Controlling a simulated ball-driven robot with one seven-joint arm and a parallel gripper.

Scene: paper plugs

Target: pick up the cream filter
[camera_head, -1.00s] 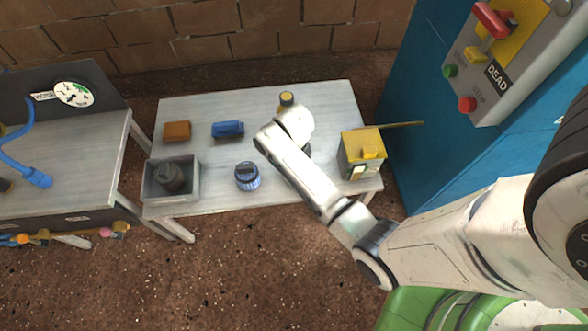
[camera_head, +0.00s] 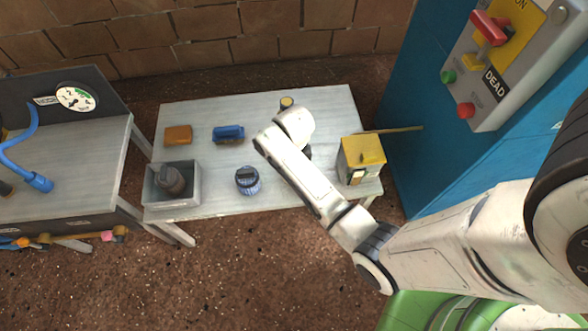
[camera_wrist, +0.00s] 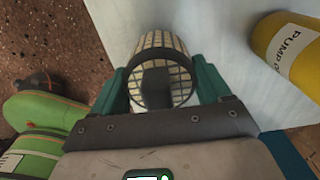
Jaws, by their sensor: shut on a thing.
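The cream filter (camera_wrist: 160,46) is a cylinder with a cream grid over its side and a dark hollow at the near end. In the wrist view it sits between the two teal fingers of my gripper (camera_wrist: 162,80), which is shut on it. The pale table top lies behind it; I cannot tell whether the filter touches it. In the head view my arm covers the gripper and the filter.
A yellow pump oil can (camera_wrist: 288,50) stands close right of the filter. On the table (camera_head: 215,204) are an orange block (camera_head: 178,134), a blue part (camera_head: 228,133), a blue ribbed filter (camera_head: 247,181), a grey bin (camera_head: 172,200) with a dark part, and a yellow box (camera_head: 362,150).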

